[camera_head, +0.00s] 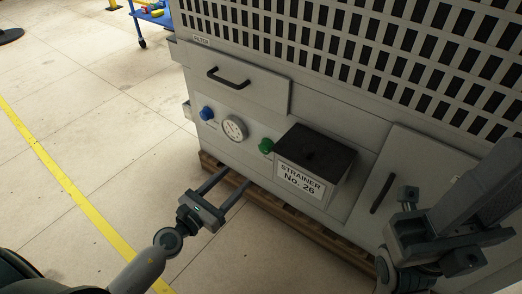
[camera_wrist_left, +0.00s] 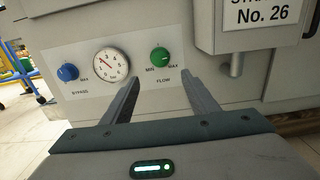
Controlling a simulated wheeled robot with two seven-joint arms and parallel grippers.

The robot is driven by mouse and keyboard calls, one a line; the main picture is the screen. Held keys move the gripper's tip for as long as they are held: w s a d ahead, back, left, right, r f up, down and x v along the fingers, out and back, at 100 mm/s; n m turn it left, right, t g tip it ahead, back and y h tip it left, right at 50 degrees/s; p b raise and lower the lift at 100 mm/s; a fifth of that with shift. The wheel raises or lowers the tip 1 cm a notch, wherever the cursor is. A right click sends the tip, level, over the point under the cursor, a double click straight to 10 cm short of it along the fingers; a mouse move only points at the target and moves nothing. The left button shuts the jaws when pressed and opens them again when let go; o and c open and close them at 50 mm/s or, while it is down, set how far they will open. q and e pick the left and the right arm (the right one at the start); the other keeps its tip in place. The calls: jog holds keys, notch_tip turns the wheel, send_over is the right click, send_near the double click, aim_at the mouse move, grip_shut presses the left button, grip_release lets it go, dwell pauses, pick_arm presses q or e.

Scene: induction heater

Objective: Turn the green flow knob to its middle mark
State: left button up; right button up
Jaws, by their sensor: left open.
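The green flow knob (camera_head: 266,145) sits on the machine's front panel, left of the strainer box. In the left wrist view the green knob (camera_wrist_left: 160,56) is above the FLOW label, with MIN at its lower left and MAX at its lower right. A small pale mark shows on its face; its exact angle is hard to read. My left gripper (camera_head: 236,177) is open and empty, in front of and below the knob, apart from it. In the left wrist view the fingers of my left gripper (camera_wrist_left: 161,80) spread below the knob. My right gripper (camera_head: 415,225) is at the right; its jaws are unclear.
A blue bypass knob (camera_head: 207,113) and a round gauge (camera_head: 235,128) are left of the green knob. The strainer box (camera_head: 318,155) juts out close on its right. A drawer handle (camera_head: 228,78) is above. A wooden pallet (camera_head: 262,197) lies under the machine. The floor at left is clear.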

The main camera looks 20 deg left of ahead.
aim_at(263, 150)
pick_arm(q)
jog(key=x, duration=1.4)
jog(key=shift+f+p, duration=0.1)
jog(key=shift+p, duration=0.3)
jog(key=c, duration=1)
